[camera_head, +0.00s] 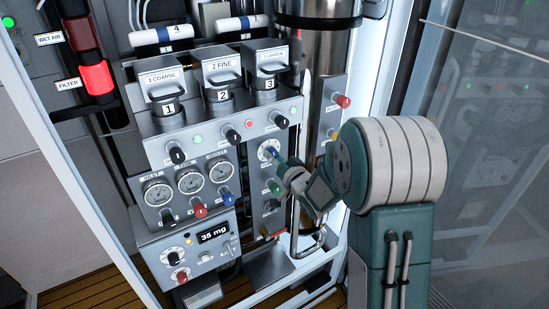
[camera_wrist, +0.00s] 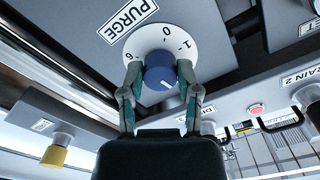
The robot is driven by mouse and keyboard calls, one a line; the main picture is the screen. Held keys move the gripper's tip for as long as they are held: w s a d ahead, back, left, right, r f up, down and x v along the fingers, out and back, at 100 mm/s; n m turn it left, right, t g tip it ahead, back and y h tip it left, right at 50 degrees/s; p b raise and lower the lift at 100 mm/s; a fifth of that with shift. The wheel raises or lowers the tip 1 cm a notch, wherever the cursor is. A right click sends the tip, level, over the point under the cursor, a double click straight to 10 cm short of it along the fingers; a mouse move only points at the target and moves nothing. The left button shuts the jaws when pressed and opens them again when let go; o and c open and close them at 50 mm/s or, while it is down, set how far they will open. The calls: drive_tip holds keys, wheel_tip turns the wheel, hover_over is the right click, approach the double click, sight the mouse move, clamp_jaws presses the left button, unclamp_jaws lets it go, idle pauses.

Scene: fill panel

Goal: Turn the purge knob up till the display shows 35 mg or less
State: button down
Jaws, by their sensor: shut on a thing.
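The purge knob (camera_wrist: 160,66) is blue, on a white round dial (camera_wrist: 158,36) beside a PURGE label (camera_wrist: 127,17). In the wrist view my gripper (camera_wrist: 159,78) has one finger on each side of the knob and is shut on it. A short white mark shows on the knob's near face. In the head view the dial (camera_head: 267,147) is on the panel's right part, and my gripper (camera_head: 277,158) reaches it from the right, hiding part of the knob. The display (camera_head: 214,233) on the lower box reads 35 mg.
Several small knobs surround the dial, including a green one (camera_head: 274,187) just below. Three gauges (camera_head: 190,180) are to the left. A metal loop handle (camera_head: 308,243) is below my gripper. A yellow knob (camera_wrist: 54,156) is at the wrist view's lower left.

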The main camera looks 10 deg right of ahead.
drive_tip(key=shift+r+m, duration=0.1)
drive_tip(key=shift+m, duration=1.1)
drive_tip(key=shift+c, duration=1.6)
unclamp_jaws()
drive_tip(key=shift+w+d, duration=0.1)
drive_tip(key=v, duration=1.2)
